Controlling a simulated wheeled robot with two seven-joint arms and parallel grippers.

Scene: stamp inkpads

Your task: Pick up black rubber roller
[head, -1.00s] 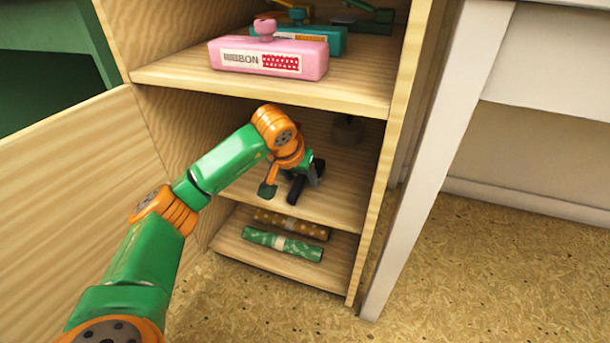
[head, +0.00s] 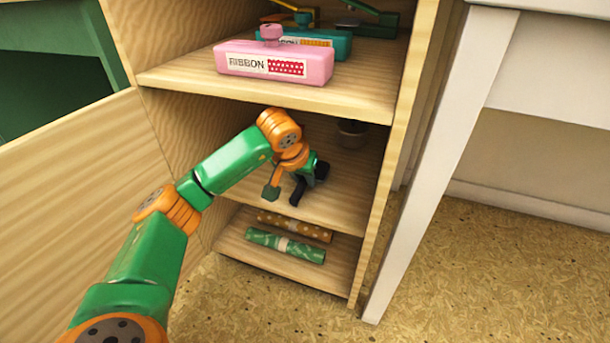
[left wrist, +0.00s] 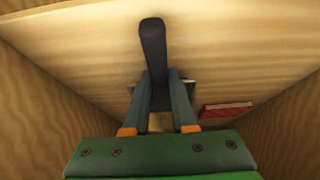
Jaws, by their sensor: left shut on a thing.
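The black rubber roller (head: 297,192) is in the middle compartment of the wooden cabinet, at the end of my left arm. In the left wrist view its dark handle (left wrist: 153,48) sticks out past the fingers of my left gripper (left wrist: 162,80). My left gripper (head: 304,178) is shut on the roller. The gripper hides part of the roller, and I cannot tell whether it touches the shelf (head: 335,205). My right gripper is not in view.
The upper shelf (head: 330,97) carries a pink ribbon box (head: 273,64) and teal items. A dark round container (head: 352,133) stands behind. Two patterned rolls lie below. An open door (head: 80,180) stands left, a white table leg (head: 440,160) right. A red item (left wrist: 226,109) shows in the wrist view.

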